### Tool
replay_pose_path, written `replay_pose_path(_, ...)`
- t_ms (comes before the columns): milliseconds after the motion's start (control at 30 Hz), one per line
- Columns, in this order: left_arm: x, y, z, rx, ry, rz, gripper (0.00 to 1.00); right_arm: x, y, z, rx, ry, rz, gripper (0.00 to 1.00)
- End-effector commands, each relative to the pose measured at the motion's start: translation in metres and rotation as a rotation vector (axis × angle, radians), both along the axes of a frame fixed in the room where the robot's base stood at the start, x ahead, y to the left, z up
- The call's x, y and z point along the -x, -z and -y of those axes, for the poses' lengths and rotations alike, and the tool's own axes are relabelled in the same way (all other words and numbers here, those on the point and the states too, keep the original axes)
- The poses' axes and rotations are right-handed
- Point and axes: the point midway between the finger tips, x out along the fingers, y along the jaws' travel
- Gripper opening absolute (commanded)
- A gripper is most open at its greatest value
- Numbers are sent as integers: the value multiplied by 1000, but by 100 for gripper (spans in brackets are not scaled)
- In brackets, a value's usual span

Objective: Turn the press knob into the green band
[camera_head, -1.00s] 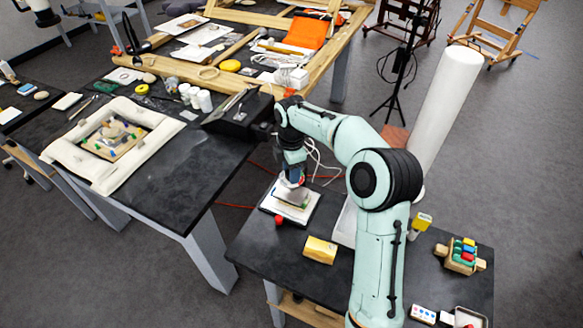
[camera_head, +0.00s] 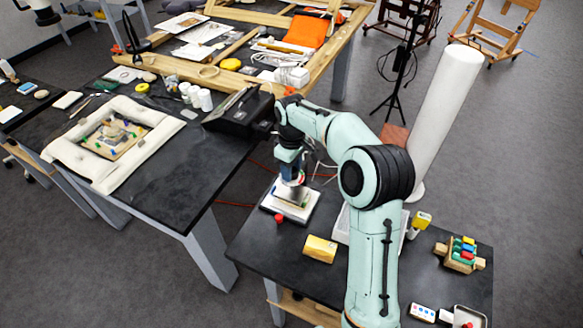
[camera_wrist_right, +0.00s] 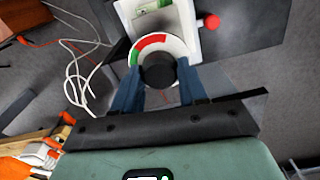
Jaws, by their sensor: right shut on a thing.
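The press (camera_head: 302,212), a small white device on a dark base, stands on the near dark table in the head view. In the right wrist view its white body (camera_wrist_right: 200,38) carries a round dial (camera_wrist_right: 173,42) with a red arc across the top and a green arc on the left. The black press knob (camera_wrist_right: 158,71) sits in the dial's middle. My right gripper (camera_wrist_right: 158,80) has its blue fingers on both sides of the knob, shut on it. In the head view this gripper (camera_head: 293,182) is over the press. I cannot make out a pointer mark on the knob. My left gripper is not in view.
A red ball (camera_wrist_right: 212,21) sticks out beside the press. A yellow block (camera_head: 320,249) lies nearer on the table. A wooden rack with coloured pieces (camera_head: 460,254) stands to the right. White cables (camera_wrist_right: 78,70) hang behind the press. A tall white roll (camera_head: 444,120) stands behind my arm.

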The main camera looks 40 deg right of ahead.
Motion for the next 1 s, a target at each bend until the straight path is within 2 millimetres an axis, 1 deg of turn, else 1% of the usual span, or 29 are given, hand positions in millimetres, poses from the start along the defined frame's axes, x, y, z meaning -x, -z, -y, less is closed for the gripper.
replay_pose_path(1000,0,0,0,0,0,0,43,0,0,1,-1,963,1,12)
